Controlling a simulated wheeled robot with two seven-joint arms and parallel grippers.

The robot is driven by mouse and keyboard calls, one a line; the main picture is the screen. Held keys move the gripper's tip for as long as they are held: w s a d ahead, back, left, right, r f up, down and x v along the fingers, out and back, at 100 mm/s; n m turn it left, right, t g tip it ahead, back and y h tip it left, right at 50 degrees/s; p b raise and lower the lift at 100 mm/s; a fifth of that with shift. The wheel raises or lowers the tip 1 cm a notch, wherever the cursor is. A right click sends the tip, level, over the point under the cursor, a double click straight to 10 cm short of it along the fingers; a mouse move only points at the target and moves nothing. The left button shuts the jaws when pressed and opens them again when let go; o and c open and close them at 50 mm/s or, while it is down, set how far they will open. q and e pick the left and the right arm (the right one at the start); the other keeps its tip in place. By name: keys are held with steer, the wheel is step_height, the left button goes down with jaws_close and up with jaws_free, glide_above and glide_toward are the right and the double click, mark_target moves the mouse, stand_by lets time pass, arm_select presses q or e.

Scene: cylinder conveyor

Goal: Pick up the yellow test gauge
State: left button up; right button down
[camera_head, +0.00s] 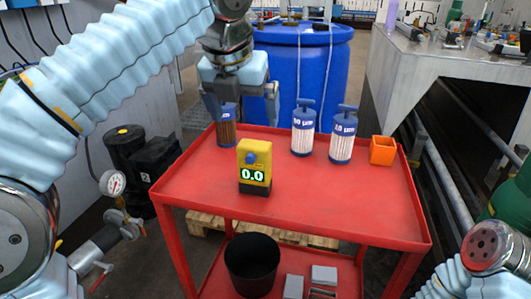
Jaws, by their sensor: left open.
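The yellow test gauge (254,167) stands upright on the red cart's top shelf (340,205), left of its middle. It has a blue knob, a black base and a display reading 0.0. My left gripper (241,115) is open, pointing down above and behind the gauge, near the shelf's back edge. It is apart from the gauge and in front of part of a brown-filled cylinder (227,135). My right arm shows only in part at the bottom right corner; its gripper is not visible.
Two white-filled cylinders with blue caps (303,135) and an orange open box (382,150) stand along the shelf's back right. A blue barrel (300,70) stands behind the cart. A black bucket (252,265) is on the lower shelf. The shelf's front right is clear.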

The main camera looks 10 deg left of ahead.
mark_target(253, 145)
arm_select(q)
steer(key=b+x, duration=0.2)
steer(key=x, duration=0.5)
steer(key=shift+w+f, duration=0.1)
steer(key=shift+w, duration=0.05)
steer(key=shift+w+b+x, duration=0.2)
steer(key=shift+x, duration=1.35)
steer(key=shift+w+b+x, duration=0.2)
steer(key=shift+w+x, duration=0.05)
steer(key=shift+x, duration=1.25)
steer(key=shift+r, duration=0.2)
steer(key=c, duration=1.1)
